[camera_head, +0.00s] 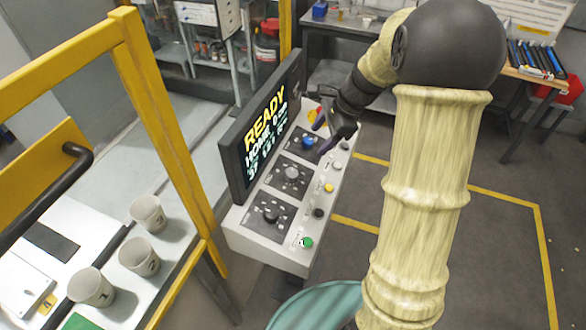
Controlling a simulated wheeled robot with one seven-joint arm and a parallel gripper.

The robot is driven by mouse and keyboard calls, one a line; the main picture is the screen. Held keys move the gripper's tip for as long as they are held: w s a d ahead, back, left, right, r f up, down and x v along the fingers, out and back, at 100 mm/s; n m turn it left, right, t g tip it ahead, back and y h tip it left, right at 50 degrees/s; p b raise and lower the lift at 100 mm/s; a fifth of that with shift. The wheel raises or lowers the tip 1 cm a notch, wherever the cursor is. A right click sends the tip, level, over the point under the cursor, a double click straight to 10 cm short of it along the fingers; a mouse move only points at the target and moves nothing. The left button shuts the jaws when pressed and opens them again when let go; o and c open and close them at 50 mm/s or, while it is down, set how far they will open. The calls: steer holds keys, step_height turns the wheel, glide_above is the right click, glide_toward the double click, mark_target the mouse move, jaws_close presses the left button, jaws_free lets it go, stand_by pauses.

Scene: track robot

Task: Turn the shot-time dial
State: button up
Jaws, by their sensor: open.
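A white control console (268,252) stands in the middle of the camera_head view, with three dials on dark plates. The farthest dial (307,143) looks blue, the middle dial (291,173) is grey, and the nearest dial (271,215) is black. The labels are too small to read, so I cannot tell which is the shot-time dial. My gripper (319,136) is open at the far end of the console, close to the farthest dial. I cannot tell whether its fingers touch that dial. My arm comes down from the right.
A screen (262,130) reading READY rises along the console's left side. Several buttons, including a green one (306,242) and a yellow one (328,188), line its right edge. A yellow guard frame (160,120) and grey cups (140,256) are at left. Floor to the right is clear.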

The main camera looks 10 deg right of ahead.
mark_target(291, 172)
steer(key=shift+s+a, duration=0.1)
steer(key=shift+f, duration=0.1)
steer(key=p+x, duration=0.3)
steer(key=x, duration=1.4)
steer(key=shift+f, duration=0.1)
steer(key=c, duration=1)
